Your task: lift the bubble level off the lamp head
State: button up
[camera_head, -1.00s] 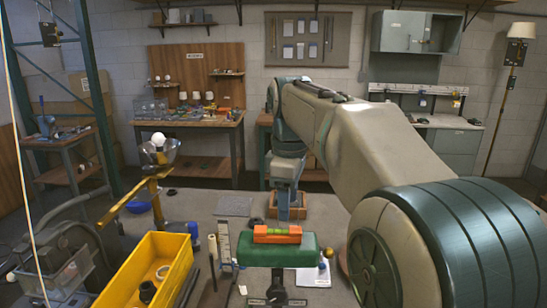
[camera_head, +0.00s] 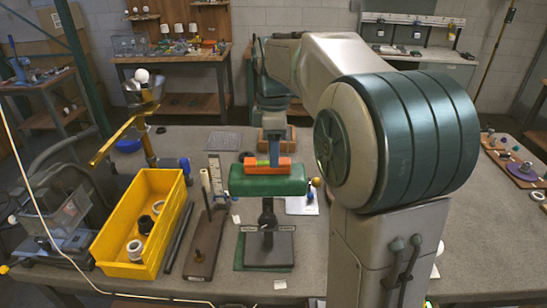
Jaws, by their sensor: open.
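The bubble level (camera_head: 282,168), an orange bar with a yellow-green vial, lies flat on top of the green lamp head (camera_head: 267,185). The lamp head sits level on a dark stand (camera_head: 267,225) at the middle of the table. My gripper (camera_head: 274,158) points down at the level from above, its blue-grey finger in front of or around the middle of the bar. The gap between the fingers is hard to see, but the gripper is open. I cannot tell whether a finger touches the level.
A yellow bin (camera_head: 140,225) with rings stands to the left. A dark wooden board with posts (camera_head: 205,245) and an upright scale (camera_head: 215,178) stand just left of the lamp. A brass lamp arm (camera_head: 122,137) rises farther left. An orange-brown block (camera_head: 290,143) lies behind. The front right table top is partly hidden by my arm.

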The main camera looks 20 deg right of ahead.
jog(key=shift+f, duration=1.65)
grip_shut()
jog(key=shift+r, duration=0.1)
jog(key=shift+r+p, duration=0.85)
jog(key=shift+r+p, duration=0.9)
jog(key=shift+r, duration=0.2)
jog(key=shift+r+p, duration=1.7)
jog(key=shift+r, duration=0.3)
